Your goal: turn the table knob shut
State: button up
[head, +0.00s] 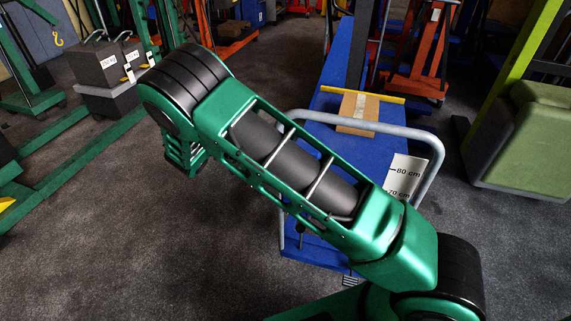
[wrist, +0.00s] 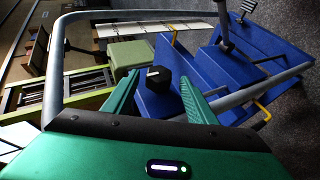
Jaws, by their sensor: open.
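The knob (wrist: 158,77) is a small black piece with a pale mark on its face, set against a blue part of the trolley in the wrist view. My gripper (wrist: 158,92) is open, its two green fingers on the left and right of the knob with gaps at both sides. I cannot tell how far the knob lies beyond the fingertips, or whether it is turned shut. In the head view the blue trolley table (head: 345,62) stands beyond my green arm. I cannot make out my fingertips there.
A grey tubular handle (head: 430,180) arches around the near end of the trolley, and the same handle (wrist: 56,60) frames the wrist view. A cardboard piece (head: 357,110) lies on the blue top. A green padded block (head: 525,140) stands at right. Dark floor is clear at lower left.

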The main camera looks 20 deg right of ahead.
jog(key=v, duration=1)
jog(key=shift+a, duration=0.3)
jog(key=shift+w+r, duration=0.1)
